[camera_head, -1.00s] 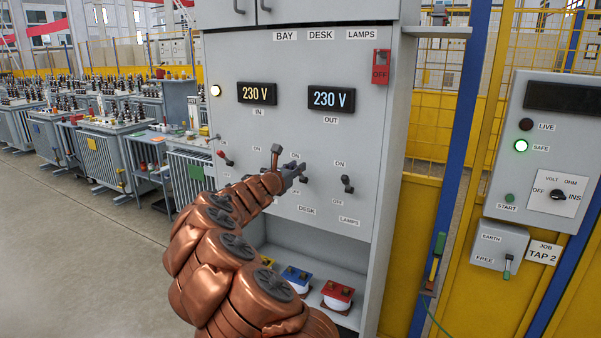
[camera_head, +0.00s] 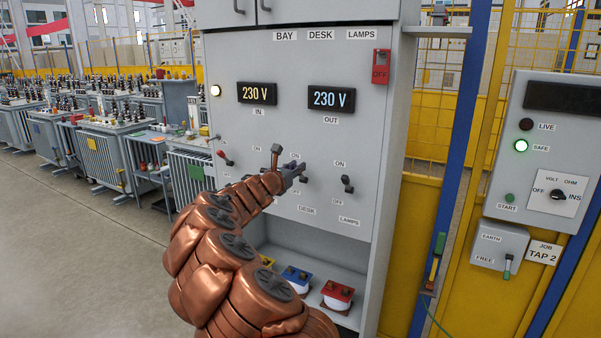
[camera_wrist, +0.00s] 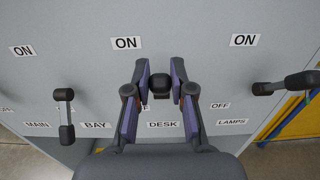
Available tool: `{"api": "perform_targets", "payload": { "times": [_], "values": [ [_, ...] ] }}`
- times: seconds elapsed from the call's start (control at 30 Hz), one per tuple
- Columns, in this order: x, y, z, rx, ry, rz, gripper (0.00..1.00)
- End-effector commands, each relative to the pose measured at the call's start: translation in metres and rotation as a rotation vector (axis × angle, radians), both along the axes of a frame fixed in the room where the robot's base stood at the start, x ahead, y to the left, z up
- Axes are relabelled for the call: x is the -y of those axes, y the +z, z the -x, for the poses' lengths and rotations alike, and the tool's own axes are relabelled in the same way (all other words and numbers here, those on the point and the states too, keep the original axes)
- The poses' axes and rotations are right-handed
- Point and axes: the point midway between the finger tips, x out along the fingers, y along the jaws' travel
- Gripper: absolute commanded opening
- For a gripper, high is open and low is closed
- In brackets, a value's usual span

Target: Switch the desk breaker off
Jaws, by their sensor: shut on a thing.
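The desk breaker is a dark lever on the grey cabinet (camera_head: 290,70). In the wrist view its knob (camera_wrist: 160,87) sits between my fingertips, above the DESK label and below an ON label. My gripper (camera_wrist: 160,80) is shut on that knob. In the head view my gripper (camera_head: 298,170) reaches the cabinet front at the lever, and my arm and fingers hide much of it. I cannot tell exactly how the lever is tilted.
The lamps lever (camera_head: 347,184) stands to the right; another lever (camera_wrist: 66,112) stands to the left in the wrist view. The displays (camera_head: 331,99) read 230 V. A test panel (camera_head: 550,150) shows a green SAFE light.

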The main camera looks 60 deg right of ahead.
Motion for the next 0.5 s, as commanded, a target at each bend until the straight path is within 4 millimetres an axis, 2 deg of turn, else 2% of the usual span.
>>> {"api": "perform_targets", "payload": {
  "times": [0.27,0.5],
  "values": [
    [-0.0004,-0.0004,-0.0001,0.000,0.000,0.000,0.00],
    [-0.0069,-0.0089,-0.0009,0.000,0.002,0.000,0.00]
  ]
}}
